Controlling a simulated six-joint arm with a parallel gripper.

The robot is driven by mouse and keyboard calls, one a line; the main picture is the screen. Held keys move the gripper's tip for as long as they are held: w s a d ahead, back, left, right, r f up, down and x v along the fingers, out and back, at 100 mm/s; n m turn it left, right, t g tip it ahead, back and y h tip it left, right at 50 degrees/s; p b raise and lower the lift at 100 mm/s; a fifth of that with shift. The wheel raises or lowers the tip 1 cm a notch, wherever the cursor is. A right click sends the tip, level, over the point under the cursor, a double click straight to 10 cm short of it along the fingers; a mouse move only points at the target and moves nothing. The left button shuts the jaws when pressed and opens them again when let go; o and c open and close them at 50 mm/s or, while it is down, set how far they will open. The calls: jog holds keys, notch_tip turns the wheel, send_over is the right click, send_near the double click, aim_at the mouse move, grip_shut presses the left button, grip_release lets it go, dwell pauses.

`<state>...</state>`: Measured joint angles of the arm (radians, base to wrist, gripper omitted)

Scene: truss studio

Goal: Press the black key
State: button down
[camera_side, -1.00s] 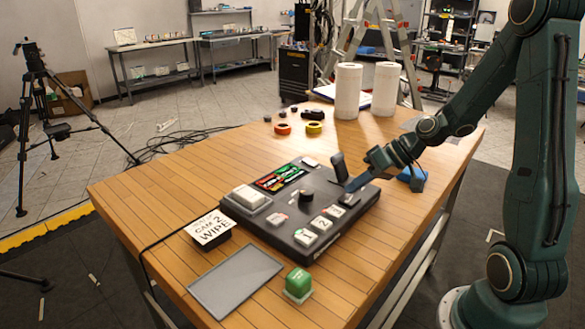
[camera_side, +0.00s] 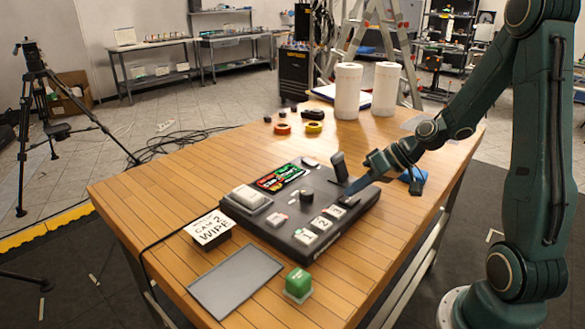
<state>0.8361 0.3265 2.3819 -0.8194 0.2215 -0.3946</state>
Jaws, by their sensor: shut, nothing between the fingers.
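The black key (camera_side: 348,202) sits at the right end of a row of keys on the dark control panel (camera_side: 265,232), beyond the white numbered keys (camera_side: 320,224). My gripper (camera_side: 350,196) is shut and empty, pointing down and left. Its fingertips are at the black key and hide part of it. They look to be touching it, but I cannot tell whether the key is pushed down.
A black lever (camera_side: 340,167) stands upright just behind my fingertips, and a round black knob (camera_side: 306,196) is to their left. A green button (camera_side: 298,282), a grey tablet (camera_side: 235,281) and a labelled box (camera_side: 210,230) lie in front. Paper rolls (camera_side: 347,91) stand behind.

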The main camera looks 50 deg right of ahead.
aim_at(355, 200)
jog(key=shift+f, duration=0.4)
dwell(0.7)
jog(key=shift+r, duration=0.85)
dwell(0.4)
jog(key=shift+r, duration=2.5)
